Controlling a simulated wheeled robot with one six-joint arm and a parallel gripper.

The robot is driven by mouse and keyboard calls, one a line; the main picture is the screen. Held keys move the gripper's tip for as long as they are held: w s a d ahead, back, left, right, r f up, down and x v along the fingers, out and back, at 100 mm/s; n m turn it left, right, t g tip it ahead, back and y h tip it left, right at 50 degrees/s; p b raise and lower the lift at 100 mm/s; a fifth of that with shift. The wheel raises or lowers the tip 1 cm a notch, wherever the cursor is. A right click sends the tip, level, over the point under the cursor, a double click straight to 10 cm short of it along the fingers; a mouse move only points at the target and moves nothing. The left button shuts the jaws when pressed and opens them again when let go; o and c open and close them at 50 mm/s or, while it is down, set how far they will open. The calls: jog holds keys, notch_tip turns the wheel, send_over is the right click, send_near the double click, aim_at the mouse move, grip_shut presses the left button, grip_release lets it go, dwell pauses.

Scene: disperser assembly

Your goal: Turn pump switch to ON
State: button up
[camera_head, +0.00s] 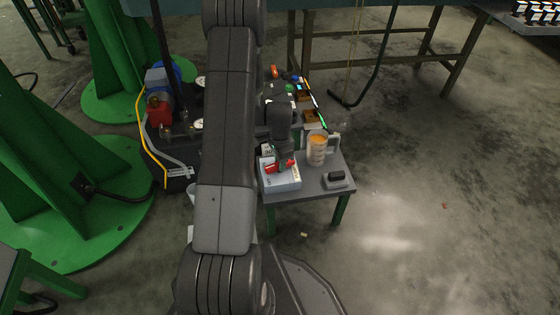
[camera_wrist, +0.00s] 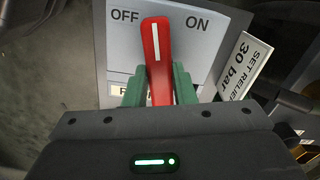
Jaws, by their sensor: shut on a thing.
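The pump switch is a red handle (camera_wrist: 157,55) with a white line, on a light grey panel (camera_wrist: 200,40) marked OFF at upper left and ON at upper right. In the wrist view the handle points up, between the two words. My gripper (camera_wrist: 158,92) has its green fingers on either side of the handle's lower part and is shut on it. The label below the handle is mostly hidden by the fingers. In the head view the red handle (camera_head: 285,164) sits on a pale box (camera_head: 282,180), with my gripper over it.
The box stands on a small grey table (camera_head: 307,190) with green legs. A clear jug (camera_head: 317,150) with orange contents and a dark-topped small device (camera_head: 336,179) stand to its right. A sign (camera_wrist: 243,66) reading "30 bar" is beside the panel. Open floor lies right of the table.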

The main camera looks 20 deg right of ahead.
jog(key=shift+m, duration=1.5)
jog(key=o, duration=1)
notch_tip(320, 180, up, 14)
jog(key=p, duration=0.4)
jog(key=shift+f, duration=0.1)
